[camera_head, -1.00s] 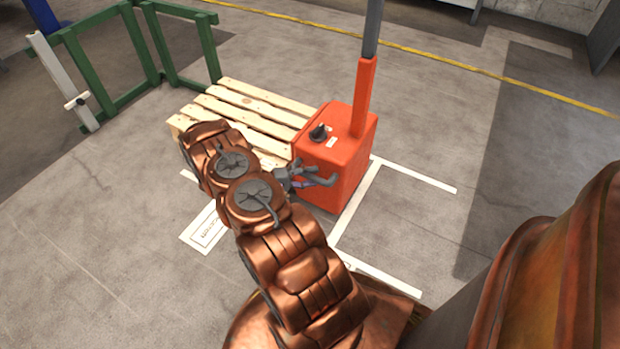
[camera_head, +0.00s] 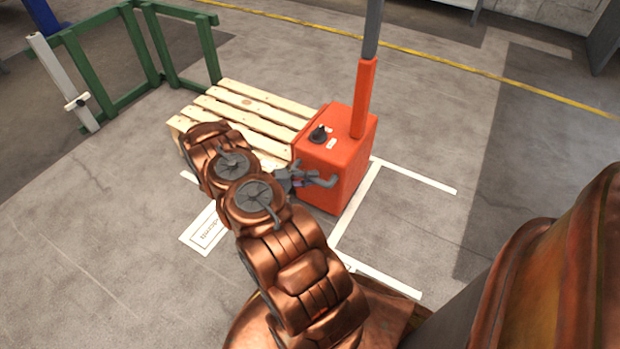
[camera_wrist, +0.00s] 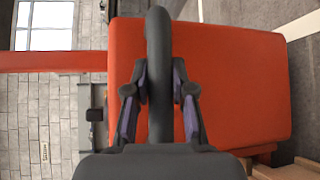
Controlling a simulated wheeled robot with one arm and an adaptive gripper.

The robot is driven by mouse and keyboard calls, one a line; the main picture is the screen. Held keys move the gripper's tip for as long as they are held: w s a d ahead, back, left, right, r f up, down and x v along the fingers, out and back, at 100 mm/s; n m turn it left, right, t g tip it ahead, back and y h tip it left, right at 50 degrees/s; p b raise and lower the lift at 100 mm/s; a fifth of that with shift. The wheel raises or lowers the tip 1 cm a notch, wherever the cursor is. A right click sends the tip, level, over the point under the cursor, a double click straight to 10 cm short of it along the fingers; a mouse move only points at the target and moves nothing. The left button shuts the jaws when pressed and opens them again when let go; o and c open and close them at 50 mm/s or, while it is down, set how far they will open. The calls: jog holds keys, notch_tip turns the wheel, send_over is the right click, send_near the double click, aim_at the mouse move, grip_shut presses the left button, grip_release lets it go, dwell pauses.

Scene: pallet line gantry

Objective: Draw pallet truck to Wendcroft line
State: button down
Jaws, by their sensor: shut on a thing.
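The pallet truck (camera_head: 348,158) is an orange-red block with an upright orange and grey mast. It stands in the middle of the head view, at the near right end of a wooden pallet (camera_head: 255,112). My gripper (camera_head: 298,180) is at the truck's near side, shut on a dark grey curved handle (camera_head: 325,182). In the wrist view the handle (camera_wrist: 159,60) runs between the two fingers of my gripper (camera_wrist: 159,95), with the orange body (camera_wrist: 240,85) behind it. The truck's forks are not visible.
White floor lines (camera_head: 358,205) mark a bay around the truck's right end. A white floor label (camera_head: 203,232) is partly hidden by my arm; its name is unreadable. A green rail frame (camera_head: 140,55) and a grey post (camera_head: 62,85) stand behind left. Floor to the right is clear.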

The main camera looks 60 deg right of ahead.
aim_at(314, 182)
jog(key=shift+s+r+p, duration=0.1)
jog(key=shift+s+p, duration=0.8)
jog(key=shift+s, duration=0.5)
jog(key=shift+s+d, duration=0.15)
jog(key=shift+s, duration=0.1)
jog(key=c, duration=1.2)
grip_release()
jog(key=shift+w, duration=0.3)
jog(key=shift+o, duration=1.1)
jog(key=v, duration=1.2)
